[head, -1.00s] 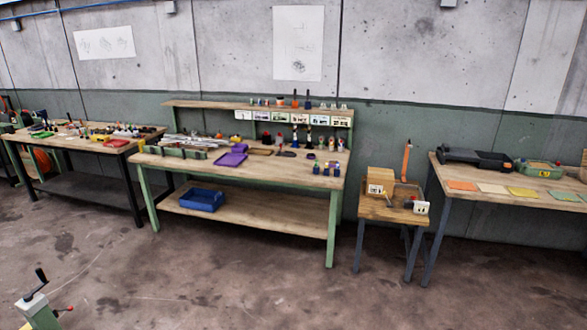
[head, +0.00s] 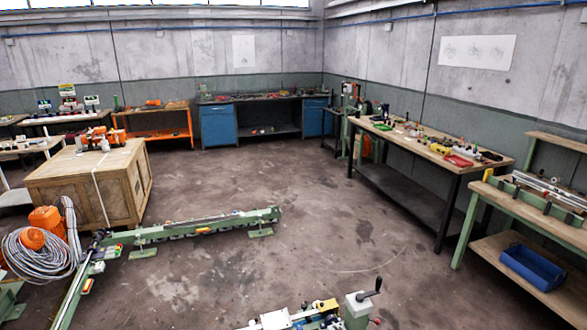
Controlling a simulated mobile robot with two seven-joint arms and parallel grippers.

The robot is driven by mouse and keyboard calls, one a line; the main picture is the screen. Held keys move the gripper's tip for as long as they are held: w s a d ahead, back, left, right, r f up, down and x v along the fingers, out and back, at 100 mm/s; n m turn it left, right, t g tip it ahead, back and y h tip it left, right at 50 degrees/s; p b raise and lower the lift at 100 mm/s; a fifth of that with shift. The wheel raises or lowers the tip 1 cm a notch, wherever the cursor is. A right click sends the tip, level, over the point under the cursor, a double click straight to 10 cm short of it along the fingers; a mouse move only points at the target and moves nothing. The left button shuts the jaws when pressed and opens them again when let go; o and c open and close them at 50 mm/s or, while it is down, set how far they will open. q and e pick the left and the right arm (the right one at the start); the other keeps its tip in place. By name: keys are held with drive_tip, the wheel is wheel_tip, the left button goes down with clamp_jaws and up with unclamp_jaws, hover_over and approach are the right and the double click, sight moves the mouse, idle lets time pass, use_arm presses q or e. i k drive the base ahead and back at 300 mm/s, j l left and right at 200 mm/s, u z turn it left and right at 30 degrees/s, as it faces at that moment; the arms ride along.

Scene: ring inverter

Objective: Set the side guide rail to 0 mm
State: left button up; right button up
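Neither of my grippers is in view. A green and grey machine with a black hand crank (head: 366,293) shows at the bottom edge, cut off by the frame. A long low green rail assembly (head: 190,229) stands on short feet on the floor at centre left. Another green rail section (head: 78,290) runs from its left end toward the bottom left. I cannot tell which part is the side guide rail, and no millimetre scale or reading is legible.
A wooden crate (head: 60,190) and a coiled grey cable (head: 42,250) stand at the left. A black-legged workbench (head: 405,145) and a green-legged bench (head: 530,206) with a blue bin (head: 532,266) line the right. The floor (head: 340,220) in the middle is clear.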

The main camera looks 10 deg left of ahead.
sight(204, 221)
drive_tip(key=i+j+u, duration=0.3)
drive_tip(key=i, duration=0.4)
drive_tip(key=i+j+u, duration=0.3)
drive_tip(key=i, duration=0.4)
drive_tip(key=i+u, duration=0.3)
drive_tip(key=i, duration=0.4)
drive_tip(key=i+j, duration=0.1)
drive_tip(key=i, duration=1.65)
drive_tip(key=l+z, duration=0.05)
drive_tip(key=l, duration=0.05)
